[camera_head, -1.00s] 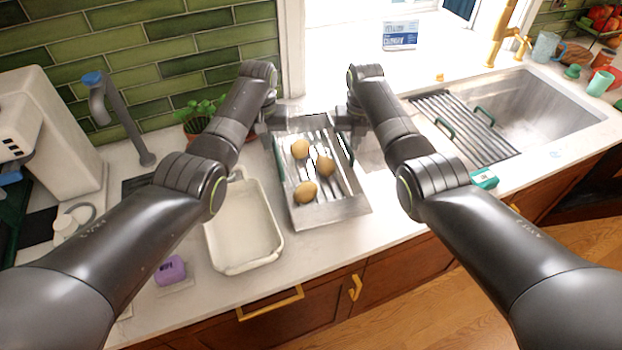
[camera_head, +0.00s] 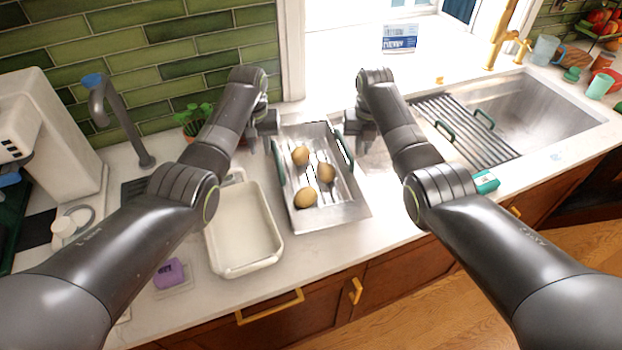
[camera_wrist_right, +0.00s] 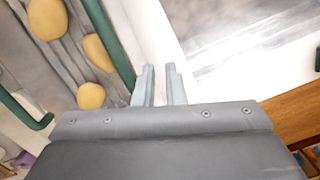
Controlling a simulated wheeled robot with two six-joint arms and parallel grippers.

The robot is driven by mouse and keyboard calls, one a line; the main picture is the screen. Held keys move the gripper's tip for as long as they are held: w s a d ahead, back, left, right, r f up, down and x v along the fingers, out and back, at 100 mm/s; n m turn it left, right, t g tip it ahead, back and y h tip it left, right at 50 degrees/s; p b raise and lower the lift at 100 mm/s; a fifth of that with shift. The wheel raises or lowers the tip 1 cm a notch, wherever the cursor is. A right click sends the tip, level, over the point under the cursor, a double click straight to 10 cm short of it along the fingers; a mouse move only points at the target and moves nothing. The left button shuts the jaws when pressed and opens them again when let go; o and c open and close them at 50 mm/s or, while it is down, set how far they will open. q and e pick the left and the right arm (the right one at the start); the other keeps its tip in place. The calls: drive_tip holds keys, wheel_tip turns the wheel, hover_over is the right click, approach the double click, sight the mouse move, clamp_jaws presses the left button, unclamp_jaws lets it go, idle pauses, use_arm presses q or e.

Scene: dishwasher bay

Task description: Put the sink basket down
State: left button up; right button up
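The metal sink basket (camera_head: 335,213) rests on the counter with three round brown potatoes (camera_head: 305,197) inside. It has a green handle on each long side; the right handle (camera_head: 345,150) is clear in the head view. My left gripper (camera_head: 263,143) is open and empty, just left of the basket's far left side. My right gripper (camera_head: 359,143) is beside the far right side, apart from the handle. In the right wrist view its two fingers (camera_wrist_right: 160,85) show a gap with nothing between them, and the green handle (camera_wrist_right: 108,42) lies to their left.
A cream baking dish (camera_head: 226,255) stands left of the basket. A purple item (camera_head: 169,272) is near the front edge. A slatted rack (camera_head: 462,125) with green handles spans part of the sink (camera_head: 555,105) at right. A potted plant (camera_head: 192,120) stands behind my left arm.

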drive_tip(key=shift+o, duration=1)
use_arm(q)
wheel_tip(320, 180, up, 12)
drive_tip(key=shift+s, duration=0.45)
use_arm(e)
wheel_tip(320, 180, up, 12)
drive_tip(key=shift+s, duration=0.45)
drive_tip(key=shift+f, duration=0.1)
